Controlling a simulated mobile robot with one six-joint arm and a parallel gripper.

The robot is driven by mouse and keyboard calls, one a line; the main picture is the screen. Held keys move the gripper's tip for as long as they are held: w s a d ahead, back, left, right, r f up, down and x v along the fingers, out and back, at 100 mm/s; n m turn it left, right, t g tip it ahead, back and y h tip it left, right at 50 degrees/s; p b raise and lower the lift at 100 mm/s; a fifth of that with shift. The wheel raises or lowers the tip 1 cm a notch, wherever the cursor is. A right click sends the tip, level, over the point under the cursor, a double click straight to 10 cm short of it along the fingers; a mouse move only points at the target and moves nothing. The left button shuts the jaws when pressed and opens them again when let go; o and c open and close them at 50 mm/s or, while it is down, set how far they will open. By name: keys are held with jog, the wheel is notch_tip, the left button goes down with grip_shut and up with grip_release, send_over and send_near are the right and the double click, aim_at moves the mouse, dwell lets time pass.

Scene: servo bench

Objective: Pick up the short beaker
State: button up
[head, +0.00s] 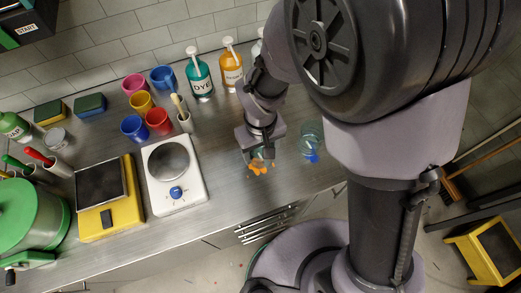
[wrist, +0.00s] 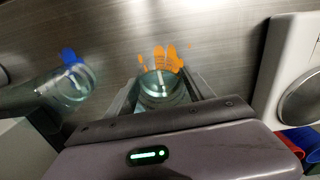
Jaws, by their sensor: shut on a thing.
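The short beaker (wrist: 160,92) is clear glass and sits between the two fingers of my gripper (wrist: 163,86) in the wrist view. The gripper is shut on it. In the head view my gripper (head: 261,154) points down over the bench beside an orange spill (head: 262,168); the beaker is mostly hidden there. The orange spill also shows just beyond the beaker in the wrist view (wrist: 168,58). I cannot tell whether the beaker touches the bench.
A taller glass vessel (head: 311,135) with a blue patch (head: 313,157) stands close to the right; it is at left in the wrist view (wrist: 66,88). A white hot plate (head: 175,175) is to the left. Dye bottles (head: 200,75) stand behind. Bare bench (head: 225,180) lies between.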

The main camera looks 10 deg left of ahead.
jog(key=shift+r+p, duration=0.6)
jog(key=shift+r, duration=0.75)
jog(key=s+a, duration=0.1)
jog(key=s, duration=0.4)
jog(key=s+a+r+p, duration=0.1)
jog(key=s, duration=0.4)
jog(key=s+a+r, duration=0.1)
jog(key=s, duration=0.4)
jog(key=shift+s+r, duration=0.1)
jog(key=shift+s, duration=0.25)
jog(key=shift+s, duration=0.15)
dwell(1.3)
